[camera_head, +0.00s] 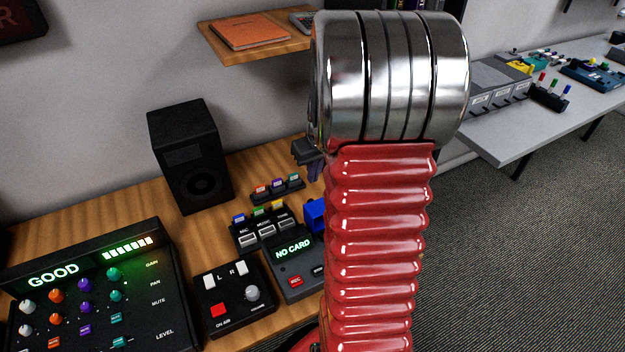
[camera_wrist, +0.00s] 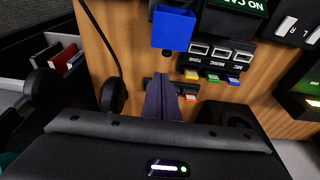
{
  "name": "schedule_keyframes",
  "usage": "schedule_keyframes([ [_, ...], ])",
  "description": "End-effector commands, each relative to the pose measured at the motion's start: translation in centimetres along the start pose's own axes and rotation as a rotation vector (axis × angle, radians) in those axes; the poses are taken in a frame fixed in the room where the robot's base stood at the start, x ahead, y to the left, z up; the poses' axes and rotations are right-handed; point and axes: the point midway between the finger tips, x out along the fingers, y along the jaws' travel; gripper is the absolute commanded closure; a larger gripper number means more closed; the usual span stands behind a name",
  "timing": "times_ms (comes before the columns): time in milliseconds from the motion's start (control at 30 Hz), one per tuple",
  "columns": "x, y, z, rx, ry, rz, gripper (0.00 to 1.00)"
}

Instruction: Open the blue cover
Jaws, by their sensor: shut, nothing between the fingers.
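The blue cover (camera_head: 315,214) shows in the head view at the right side of the "NO CARD" device (camera_head: 296,256), partly hidden behind my arm. In the wrist view the blue cover (camera_wrist: 173,28) is a small box shape near the top centre, and I cannot tell whether it is open. My gripper (camera_wrist: 161,84) has its dark fingers together and empty, pointing towards the blue cover with a gap between them. In the head view my gripper (camera_head: 314,172) is mostly hidden by my arm, above the back of the desk.
A row of labelled slots (camera_head: 262,230) with coloured plugs stands beside the device. Another plug holder (camera_head: 277,188) lies behind it, close to my fingers. A black speaker (camera_head: 190,155), a switch box (camera_head: 233,297) and a mixer (camera_head: 95,285) stand left. A cable (camera_wrist: 100,35) crosses the wrist view.

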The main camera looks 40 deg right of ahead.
Motion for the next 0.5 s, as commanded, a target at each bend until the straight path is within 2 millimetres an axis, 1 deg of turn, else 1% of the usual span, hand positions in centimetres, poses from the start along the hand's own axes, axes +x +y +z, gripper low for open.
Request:
schedule_keyframes([
  [33,-0.9,0.0,-0.1,0.0,0.003,0.002,1.0],
  [100,-2.0,0.1,-0.1,0.0,0.004,0.002,1.0],
  [300,-4.8,0.0,0.0,0.0,0.002,0.001,1.0],
  [400,-5.6,0.0,0.0,0.0,0.001,0.0,1.0],
  [500,-6.0,0.0,0.0,0.0,0.0,0.0,1.0],
])
